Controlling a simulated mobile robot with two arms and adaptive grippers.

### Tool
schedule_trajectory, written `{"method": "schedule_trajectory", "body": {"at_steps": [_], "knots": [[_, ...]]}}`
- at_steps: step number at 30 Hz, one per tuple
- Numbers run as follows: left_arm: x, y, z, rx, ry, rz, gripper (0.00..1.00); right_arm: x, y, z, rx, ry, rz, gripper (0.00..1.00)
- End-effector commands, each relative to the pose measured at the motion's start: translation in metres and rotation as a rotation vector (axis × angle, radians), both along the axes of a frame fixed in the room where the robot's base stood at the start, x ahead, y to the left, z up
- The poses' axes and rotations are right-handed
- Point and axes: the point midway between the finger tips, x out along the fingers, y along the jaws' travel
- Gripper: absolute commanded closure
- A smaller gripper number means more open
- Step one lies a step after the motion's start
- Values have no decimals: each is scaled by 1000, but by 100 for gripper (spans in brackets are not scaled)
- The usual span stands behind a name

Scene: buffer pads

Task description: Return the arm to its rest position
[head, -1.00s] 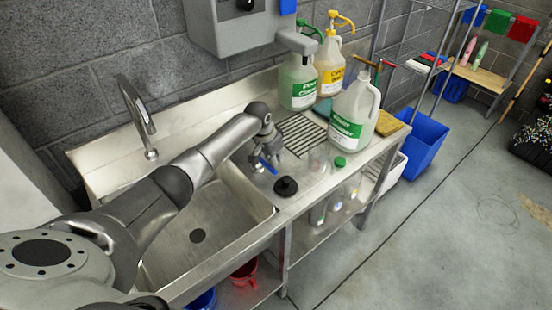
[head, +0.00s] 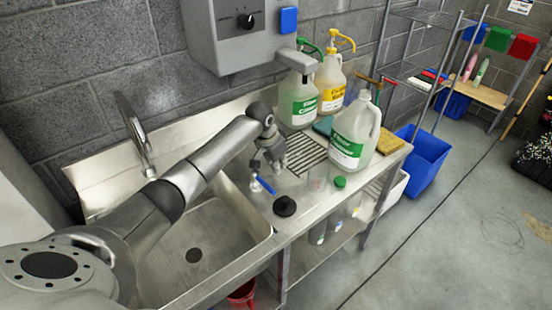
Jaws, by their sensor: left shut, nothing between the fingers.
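My left arm (head: 190,180) reaches from the lower left across the sink to the drainboard. Its gripper (head: 268,168) points down over the drainboard, shut and empty. A small blue-handled item (head: 264,185) lies just below and in front of the fingers, apart from them as far as I can tell. My right gripper is not in view.
The steel sink (head: 255,238) and tap (head: 135,130) lie beside the arm. A grey wall box (head: 240,40) hangs above.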

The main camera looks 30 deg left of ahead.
Motion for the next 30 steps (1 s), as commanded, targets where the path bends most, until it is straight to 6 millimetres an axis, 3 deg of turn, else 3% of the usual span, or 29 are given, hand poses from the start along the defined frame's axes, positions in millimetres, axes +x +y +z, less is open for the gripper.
{"method": "schedule_trajectory", "body": {"at_steps": [3,5,11,17,23,30], "knots": [[-5,2,16,1,-4,1,100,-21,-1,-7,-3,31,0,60],[-6,3,23,1,-4,0,100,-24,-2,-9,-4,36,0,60],[-11,5,36,0,-1,1,100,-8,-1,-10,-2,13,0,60],[-14,1,33,1,2,-5,100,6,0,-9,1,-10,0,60],[-47,-39,-11,15,21,-69,100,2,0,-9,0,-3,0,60],[-128,-102,-70,17,23,-139,100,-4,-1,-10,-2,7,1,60]]}}
